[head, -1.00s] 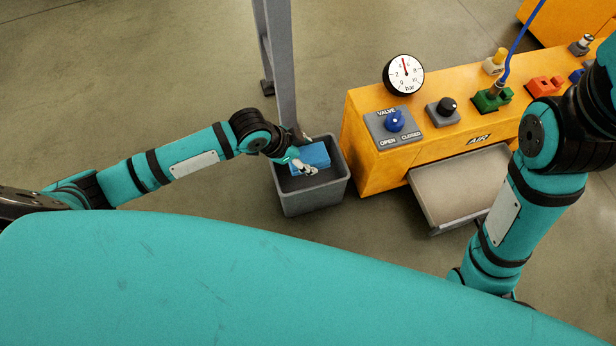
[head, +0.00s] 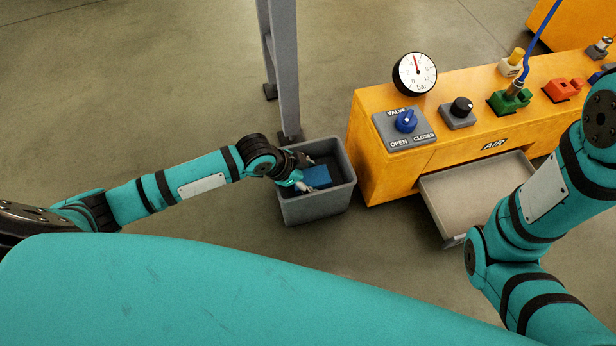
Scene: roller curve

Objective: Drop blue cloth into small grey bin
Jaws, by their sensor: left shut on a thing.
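The blue cloth (head: 318,177) is a small folded-looking block within the opening of the small grey bin (head: 318,209). My left gripper (head: 306,184) reaches over the bin's left rim and is shut on the cloth's left side. The cloth sits below the rim level; whether it touches the bin floor is hidden. My right arm comes in at the right, but its gripper is out of view.
A grey post (head: 283,75) stands just behind the bin. Right of the bin is a yellow air bench (head: 375,172) with a gauge (head: 415,73), a blue valve knob (head: 406,121) and an open grey drawer (head: 470,192). Floor left of the post is clear.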

